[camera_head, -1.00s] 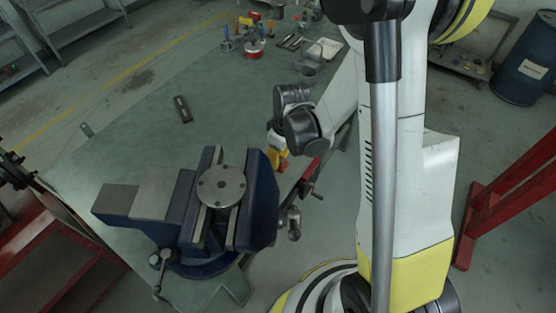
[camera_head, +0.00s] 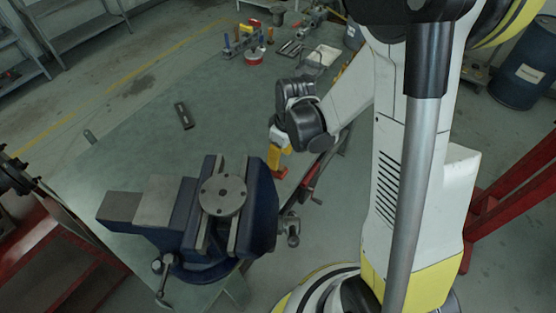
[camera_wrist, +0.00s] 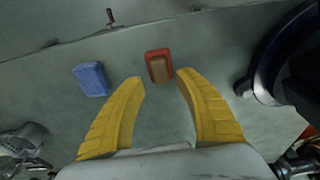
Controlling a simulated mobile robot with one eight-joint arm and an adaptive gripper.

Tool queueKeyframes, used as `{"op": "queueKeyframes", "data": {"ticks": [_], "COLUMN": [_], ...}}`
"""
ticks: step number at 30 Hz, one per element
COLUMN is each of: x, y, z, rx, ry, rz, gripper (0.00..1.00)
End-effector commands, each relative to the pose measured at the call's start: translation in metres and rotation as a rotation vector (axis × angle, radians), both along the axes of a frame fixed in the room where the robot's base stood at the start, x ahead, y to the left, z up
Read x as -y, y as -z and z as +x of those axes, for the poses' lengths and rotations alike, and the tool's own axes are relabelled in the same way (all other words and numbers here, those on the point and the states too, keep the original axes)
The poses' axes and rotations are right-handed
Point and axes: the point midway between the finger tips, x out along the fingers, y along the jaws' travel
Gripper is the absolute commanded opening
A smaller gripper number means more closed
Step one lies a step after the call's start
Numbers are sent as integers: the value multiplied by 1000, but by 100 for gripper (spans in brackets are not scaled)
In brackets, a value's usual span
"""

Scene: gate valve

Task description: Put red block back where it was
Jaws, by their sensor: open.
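The red block (camera_wrist: 158,65) lies on the grey-green bench top in the wrist view, with a brownish patch on its upper face. My gripper (camera_wrist: 160,78) is open, its two yellow fingers spread on either side just short of the block. Nothing is between the fingers. In the head view my gripper (camera_head: 280,158) points down near the bench's right edge, beside the vise. A small red patch (camera_head: 279,173) shows just under the fingers and appears to be the block.
A blue block (camera_wrist: 91,79) lies left of the red one in the wrist view. A large dark blue vise (camera_head: 262,205) stands close by. A black bar (camera_head: 183,115) lies on the bench, and tools (camera_head: 250,42) sit at its far end.

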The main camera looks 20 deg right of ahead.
Motion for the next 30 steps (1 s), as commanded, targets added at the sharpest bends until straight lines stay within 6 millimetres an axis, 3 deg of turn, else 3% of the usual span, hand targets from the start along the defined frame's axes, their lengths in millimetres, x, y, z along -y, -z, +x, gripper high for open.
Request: {"op": "queueKeyframes", "data": {"ticks": [1, 6, 14, 17, 24, 30], "x": [1, 4, 6, 5, 0, -3], "y": [-17, -51, -78, -97, -171, -212], "z": [-2, -6, -10, -16, -54, -93], "rx": [0, 0, 7, 36, 199, 344], "ry": [1, 1, 10, 53, 284, 476], "rz": [0, 0, -1, -3, 16, 75], "gripper": [41, 41, 41, 41, 41, 41]}}
